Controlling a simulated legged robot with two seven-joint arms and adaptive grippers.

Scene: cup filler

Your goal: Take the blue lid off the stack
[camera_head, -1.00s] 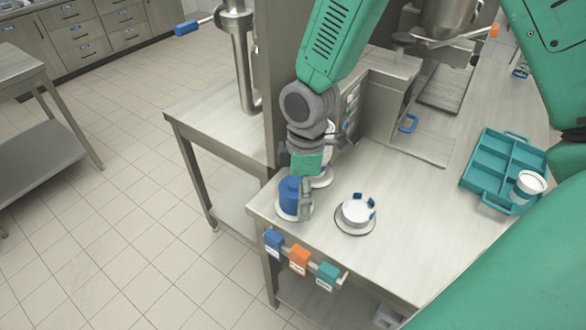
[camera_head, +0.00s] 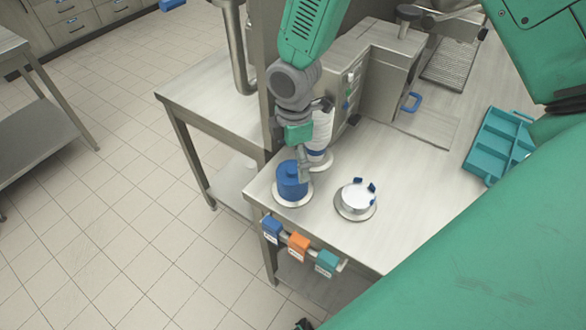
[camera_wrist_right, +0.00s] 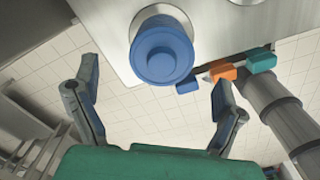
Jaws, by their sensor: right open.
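The stack of blue lids (camera_head: 291,184) stands on a round white base at the near left corner of the steel counter. The top blue lid (camera_wrist_right: 162,52) shows in the right wrist view, ahead of the fingertips and roughly between them. My right gripper (camera_head: 291,157) is at the upper part of the stack, close to it; I cannot tell whether it touches. In the right wrist view the fingers (camera_wrist_right: 156,82) are spread wide with nothing between their tips.
A stack of white cups (camera_head: 322,128) stands just behind my right gripper. A round white holder (camera_head: 357,197) with small blue clips is to the right. Blue, orange and teal tags (camera_head: 298,246) hang on the front edge. A teal tray (camera_head: 499,140) lies at the right.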

